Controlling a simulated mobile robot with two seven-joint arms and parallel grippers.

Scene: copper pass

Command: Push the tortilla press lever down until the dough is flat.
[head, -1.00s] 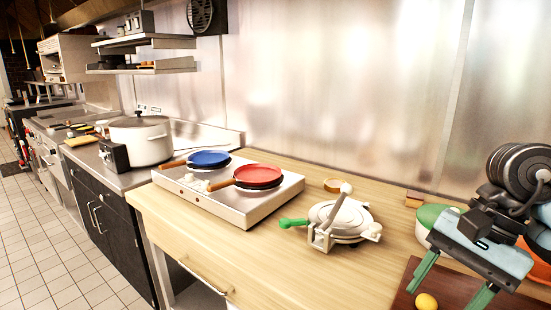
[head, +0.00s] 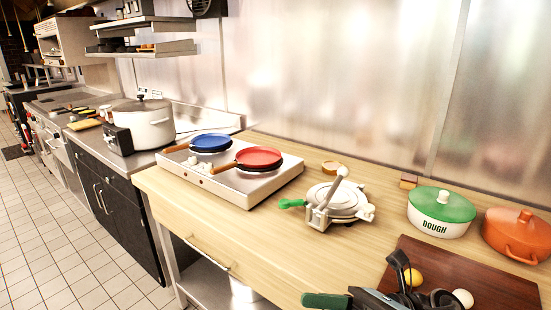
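The tortilla press (head: 338,203) stands on the wooden counter, its round pale plates lying one over the other. A pale lever (head: 330,189) with a rounded end rises at a tilt over the plates. A green handle (head: 291,203) sticks out at the press's left side. Any dough between the plates is hidden. My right gripper (head: 372,299) is at the bottom edge, apart from the press and nearer to me. My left gripper is not in view.
A green-lidded dough pot (head: 441,212) and an orange pot (head: 518,236) stand right of the press. A griddle (head: 232,183) with pans stands left. Counter before the press is clear.

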